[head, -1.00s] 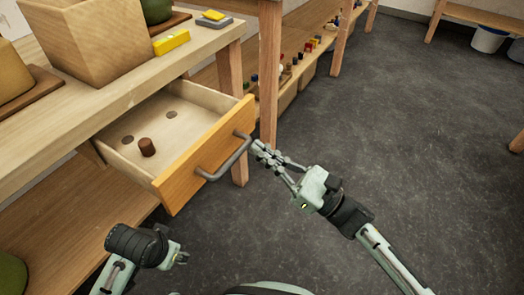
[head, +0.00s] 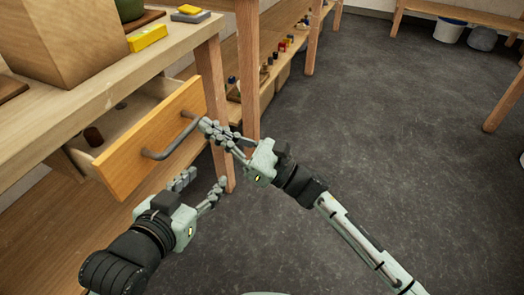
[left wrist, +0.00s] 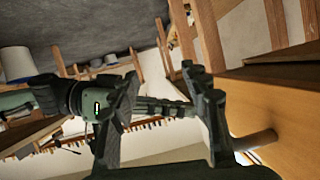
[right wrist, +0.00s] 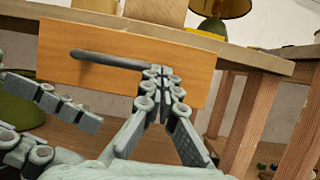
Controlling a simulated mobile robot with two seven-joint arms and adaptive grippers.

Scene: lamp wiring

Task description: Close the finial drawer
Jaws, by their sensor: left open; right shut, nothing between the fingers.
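The finial drawer (head: 152,140) has an orange wooden front and a grey bar handle (head: 168,146). My left gripper (head: 204,178) is open and empty, below and in front of the drawer front.
The workbench top (head: 150,62) above holds a wooden box (head: 70,40) and a yellow block (head: 148,38). A bench leg (head: 212,105) stands just behind my right fingertips. A lower shelf (head: 60,235) runs beneath.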

